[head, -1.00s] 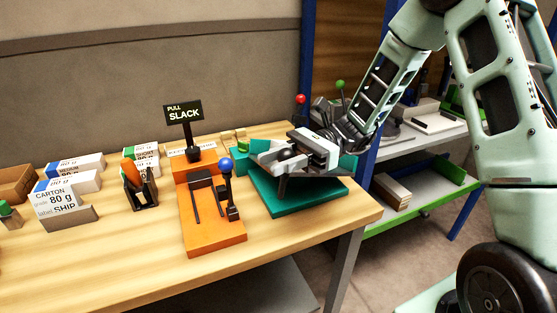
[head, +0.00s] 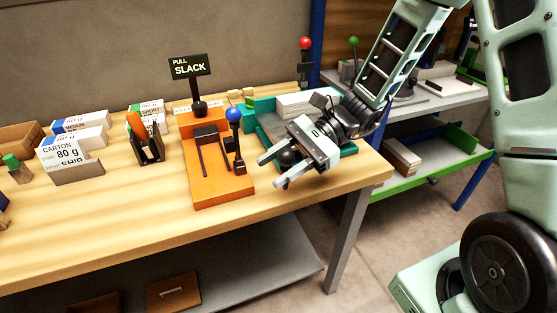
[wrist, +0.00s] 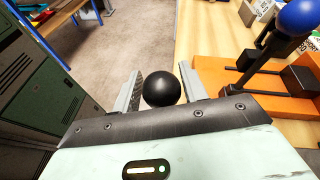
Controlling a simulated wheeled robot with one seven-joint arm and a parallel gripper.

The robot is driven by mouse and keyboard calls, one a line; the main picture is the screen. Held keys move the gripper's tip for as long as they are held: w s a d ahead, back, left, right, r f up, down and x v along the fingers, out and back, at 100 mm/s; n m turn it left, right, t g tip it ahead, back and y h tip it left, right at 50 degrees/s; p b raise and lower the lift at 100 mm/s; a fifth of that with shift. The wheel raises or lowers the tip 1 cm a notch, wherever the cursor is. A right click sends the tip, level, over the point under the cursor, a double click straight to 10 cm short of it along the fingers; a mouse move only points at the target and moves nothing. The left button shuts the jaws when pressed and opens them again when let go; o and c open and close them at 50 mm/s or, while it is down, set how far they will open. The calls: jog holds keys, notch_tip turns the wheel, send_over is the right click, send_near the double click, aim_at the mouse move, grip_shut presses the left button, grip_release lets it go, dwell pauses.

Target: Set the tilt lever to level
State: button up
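A black ball knob (head: 287,158) shows at the teal-based fixture (head: 262,107), partly behind my gripper. My gripper (head: 272,171) is in front of this knob, its two fingers spread apart, pointing left and toward the front of the bench. In the wrist view the black knob (wrist: 161,89) appears between the open fingers (wrist: 158,95); I cannot tell whether either touches it. Its shaft is hidden. A blue-knobbed lever (head: 235,117) stands nearly upright on an orange base (head: 222,194), left of my gripper. No lever is visibly labelled as tilt.
A "PULL SLACK" sign (head: 189,67) stands behind the orange base. Cartons (head: 62,158) and a black holder (head: 147,150) are at the left. Red (head: 305,44) and green (head: 353,41) knobs rise behind. The bench front (head: 120,235) is clear.

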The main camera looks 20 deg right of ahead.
jog(key=shift+o, duration=0.4)
jog(key=shift+w+r, duration=0.1)
jog(key=shift+d, duration=0.25)
jog(key=v, duration=1.6)
jog(key=shift+d+b, duration=0.3)
jog(key=shift+d, duration=0.1)
